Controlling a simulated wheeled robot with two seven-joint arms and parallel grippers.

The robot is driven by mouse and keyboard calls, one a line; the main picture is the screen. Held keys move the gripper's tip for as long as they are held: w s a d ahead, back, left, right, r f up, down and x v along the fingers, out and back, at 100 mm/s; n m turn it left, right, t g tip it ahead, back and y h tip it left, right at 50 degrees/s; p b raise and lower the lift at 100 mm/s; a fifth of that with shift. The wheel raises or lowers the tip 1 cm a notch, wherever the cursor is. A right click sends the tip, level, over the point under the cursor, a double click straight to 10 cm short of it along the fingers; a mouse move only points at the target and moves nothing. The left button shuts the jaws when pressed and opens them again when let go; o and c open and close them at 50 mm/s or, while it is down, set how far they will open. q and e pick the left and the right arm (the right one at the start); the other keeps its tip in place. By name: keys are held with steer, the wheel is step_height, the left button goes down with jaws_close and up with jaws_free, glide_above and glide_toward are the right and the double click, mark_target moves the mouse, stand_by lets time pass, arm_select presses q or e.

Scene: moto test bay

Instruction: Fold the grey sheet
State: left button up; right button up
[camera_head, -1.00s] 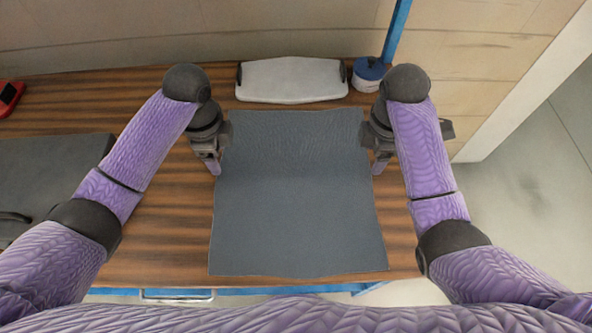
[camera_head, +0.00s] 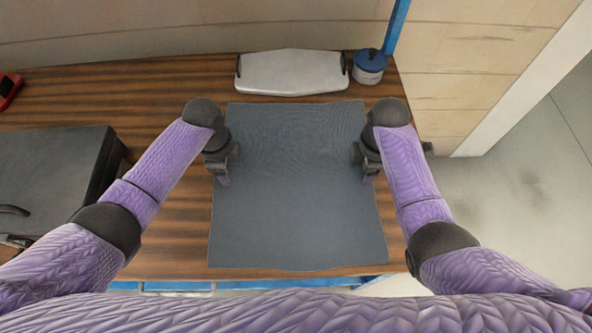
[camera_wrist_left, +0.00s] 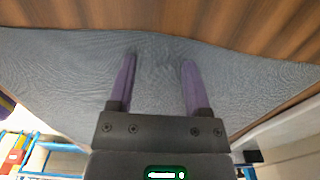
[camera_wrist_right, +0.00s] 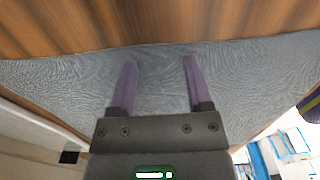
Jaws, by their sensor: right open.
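The grey sheet (camera_head: 295,215) lies spread out flat on the wooden table, a rough rectangle with its near edge close to the table's front edge. My left gripper (camera_head: 224,181) is over the sheet's left edge. In the left wrist view its two purple fingers (camera_wrist_left: 158,72) are apart, with the sheet (camera_wrist_left: 75,85) behind them and nothing gripped. My right gripper (camera_head: 369,179) is over the sheet's right edge. In the right wrist view its fingers (camera_wrist_right: 160,72) are apart above the sheet (camera_wrist_right: 70,85). Exact fingertip height above the cloth is hard to tell.
A white board with dark ends (camera_head: 290,72) lies beyond the sheet's far edge. A blue-lidded round tin (camera_head: 369,67) stands beside it. A dark case (camera_head: 50,170) is at the left, and a red object (camera_head: 8,88) at the far left. Bare table (camera_head: 165,235) lies left of the sheet.

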arm_select(q)
jaws_close()
arm_select(e)
jaws_close()
